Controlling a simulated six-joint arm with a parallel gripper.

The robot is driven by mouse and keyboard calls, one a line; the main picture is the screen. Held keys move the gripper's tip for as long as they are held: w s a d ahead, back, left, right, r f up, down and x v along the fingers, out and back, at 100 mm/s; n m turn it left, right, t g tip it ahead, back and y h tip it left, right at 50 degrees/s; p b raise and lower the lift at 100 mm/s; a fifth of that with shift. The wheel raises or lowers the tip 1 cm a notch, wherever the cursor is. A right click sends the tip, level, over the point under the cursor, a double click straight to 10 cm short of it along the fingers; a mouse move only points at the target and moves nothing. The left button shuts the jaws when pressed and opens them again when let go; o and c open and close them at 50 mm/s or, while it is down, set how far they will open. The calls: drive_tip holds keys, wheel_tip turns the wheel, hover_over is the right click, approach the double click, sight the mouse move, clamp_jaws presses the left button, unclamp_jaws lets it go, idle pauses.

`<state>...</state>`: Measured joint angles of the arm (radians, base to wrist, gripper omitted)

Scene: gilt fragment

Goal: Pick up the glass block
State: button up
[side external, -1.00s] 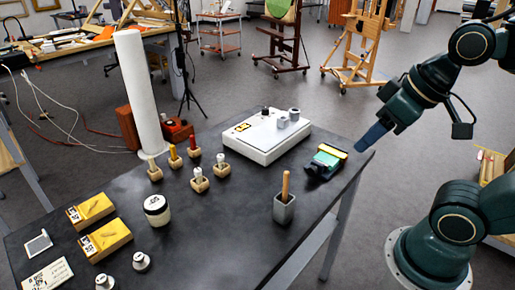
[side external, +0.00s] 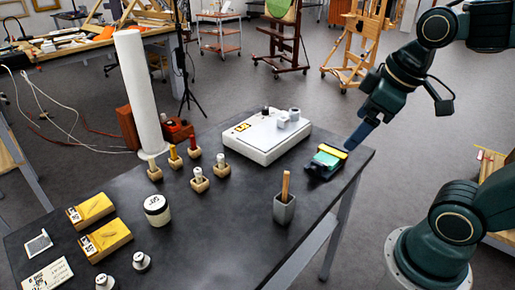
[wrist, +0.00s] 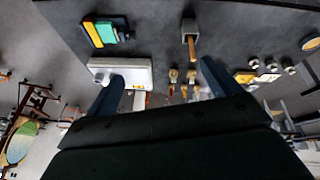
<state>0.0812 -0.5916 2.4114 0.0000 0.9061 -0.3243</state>
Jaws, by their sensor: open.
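A teal-green block (side external: 326,158), which looks like the glass block, lies in a small dark tray (side external: 318,174) near the table's right edge. A yellow piece (side external: 333,150) sits beside it. In the wrist view the teal block (wrist: 106,32) is at the upper left, with the yellow piece (wrist: 92,34) on its left. My gripper (side external: 351,146) is tilted down, just right of and above the tray, apart from the block. In the wrist view my gripper (wrist: 162,72) shows two spread blue fingers with nothing held; the block is outside them.
A white box with knobs (side external: 262,138) stands left of the tray. A grey cup with a wooden stick (side external: 284,207) stands in front. Several small bottles in wooden holders (side external: 198,180), a tall white cylinder (side external: 138,92) and a white jar (side external: 157,210) are further left. The table's front middle is clear.

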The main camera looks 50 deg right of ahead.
drive_tip(key=w+d+f+n+g, duration=0.3)
drive_tip(key=w+d+n, duration=0.5)
drive_tip(key=w, duration=0.1)
drive_tip(key=n+g, duration=0.2)
drive_tip(key=n, duration=0.5)
hover_over(327, 158)
wheel_tip(327, 158, down, 7)
drive_tip(key=shift+f, duration=0.2)
drive_tip(key=shift+f, duration=4.3)
drive_tip(key=shift+f, duration=0.15)
drive_tip(key=shift+w+f, duration=0.1)
drive_tip(key=shift+f, duration=2.35)
